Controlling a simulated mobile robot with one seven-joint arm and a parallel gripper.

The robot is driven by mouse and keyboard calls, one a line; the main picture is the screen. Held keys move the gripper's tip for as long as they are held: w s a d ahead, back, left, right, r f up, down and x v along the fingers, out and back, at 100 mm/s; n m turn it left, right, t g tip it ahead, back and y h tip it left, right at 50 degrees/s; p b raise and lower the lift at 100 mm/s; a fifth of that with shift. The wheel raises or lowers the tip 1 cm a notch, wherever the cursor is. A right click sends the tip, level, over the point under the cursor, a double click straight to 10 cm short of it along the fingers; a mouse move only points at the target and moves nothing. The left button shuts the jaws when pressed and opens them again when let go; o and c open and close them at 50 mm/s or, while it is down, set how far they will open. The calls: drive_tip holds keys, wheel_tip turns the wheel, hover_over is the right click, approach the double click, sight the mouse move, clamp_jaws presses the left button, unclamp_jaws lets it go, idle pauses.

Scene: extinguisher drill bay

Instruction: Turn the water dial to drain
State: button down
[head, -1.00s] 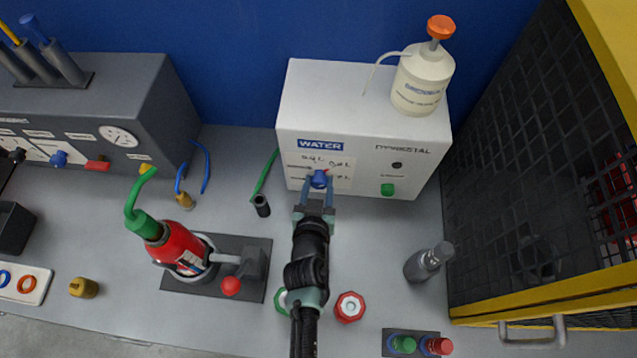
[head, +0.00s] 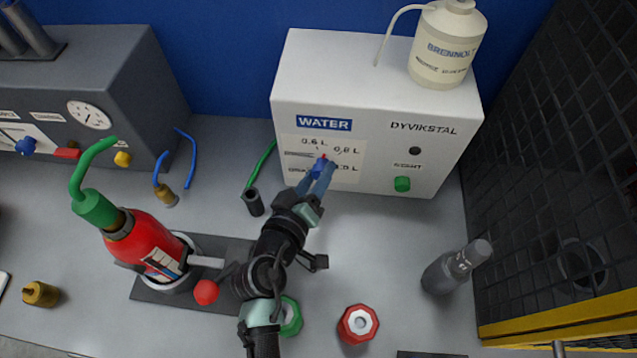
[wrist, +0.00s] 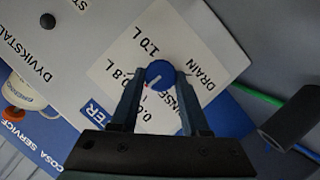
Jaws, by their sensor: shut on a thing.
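The water dial (head: 318,168) is a small blue knob with a red-tipped pointer on the front of the white cabinet (head: 350,75). It also shows in the wrist view (wrist: 160,73). My gripper (head: 322,174) is shut on the dial, with one finger on each side of it in the wrist view (wrist: 160,85). The pointer lies between the 0.6 L and 0.8 L marks. The DRAIN label (wrist: 202,76) is on the other side of the dial from 0.8 L, beside RINSE. In the head view my fingers partly hide the lower labels.
A green knob (head: 402,184) sits right of the dial. A white bottle (head: 446,48) stands on the cabinet. A red extinguisher (head: 150,243) stands left of my arm, a grey bottle (head: 456,267) to the right. A black tube with green hose (head: 254,202) is near the cabinet's left.

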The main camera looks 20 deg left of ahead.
drive_tip(key=shift+f+n+t+h+b, duration=0.1)
drive_tip(key=shift+n+t+h+b, duration=0.25)
drive_tip(key=shift+n+b, duration=0.65)
drive_tip(key=shift+a, duration=0.1)
drive_tip(key=shift+c, duration=1.9)
unclamp_jaws()
wheel_tip(320, 180, up, 10)
drive_tip(key=shift+r+p, duration=0.1)
drive_tip(key=shift+p, duration=0.4)
